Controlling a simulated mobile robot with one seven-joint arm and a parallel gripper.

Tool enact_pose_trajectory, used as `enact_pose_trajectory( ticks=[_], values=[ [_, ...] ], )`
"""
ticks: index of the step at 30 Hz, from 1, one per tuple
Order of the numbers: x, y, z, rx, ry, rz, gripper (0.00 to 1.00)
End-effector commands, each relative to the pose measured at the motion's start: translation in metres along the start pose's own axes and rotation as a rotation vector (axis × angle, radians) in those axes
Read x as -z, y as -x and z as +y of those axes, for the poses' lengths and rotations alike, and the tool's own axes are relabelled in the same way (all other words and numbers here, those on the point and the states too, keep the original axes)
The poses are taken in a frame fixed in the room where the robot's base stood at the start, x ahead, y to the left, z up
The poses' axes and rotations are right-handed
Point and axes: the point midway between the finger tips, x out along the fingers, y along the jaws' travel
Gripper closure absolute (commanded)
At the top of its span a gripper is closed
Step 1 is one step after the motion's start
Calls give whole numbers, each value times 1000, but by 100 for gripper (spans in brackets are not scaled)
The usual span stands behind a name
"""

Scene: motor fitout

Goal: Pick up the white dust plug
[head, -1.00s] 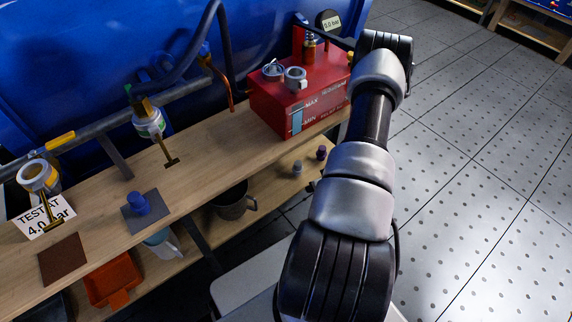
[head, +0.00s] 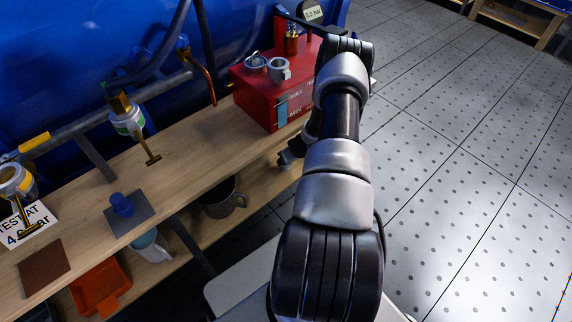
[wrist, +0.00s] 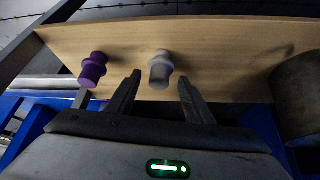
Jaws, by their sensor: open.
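The white dust plug (wrist: 160,72), a pale grey-white stepped cylinder, stands on a wooden shelf (wrist: 225,60) in the wrist view. My gripper (wrist: 159,84) is open, with one finger to each side of the plug in the picture and the plug showing between the fingertips. I cannot tell whether the fingers reach around it or stop short. In the head view my gripper (head: 288,158) is at the lower shelf below the red box, and I cannot make out the white plug there.
A purple plug (wrist: 93,70) stands left of the white one, close to the left finger. A dark grey mug (wrist: 299,95) is at the right; it also shows on the lower shelf in the head view (head: 222,198). The red box (head: 262,98) sits on the bench above.

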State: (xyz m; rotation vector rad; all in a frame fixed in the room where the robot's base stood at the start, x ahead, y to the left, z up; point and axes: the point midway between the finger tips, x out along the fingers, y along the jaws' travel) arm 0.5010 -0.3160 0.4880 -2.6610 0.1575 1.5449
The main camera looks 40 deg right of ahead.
Motion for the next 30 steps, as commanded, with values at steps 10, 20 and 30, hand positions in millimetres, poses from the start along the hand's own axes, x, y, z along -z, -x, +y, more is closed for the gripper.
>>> enact_pose_trajectory(
  ticks=[10, 20, 30],
  values=[
    [1, -22, 0, -1, 1, 2, 52],
    [1, -22, 0, -1, 1, 2, 88],
    [5, -16, 0, -1, 1, 2, 88]
  ],
)
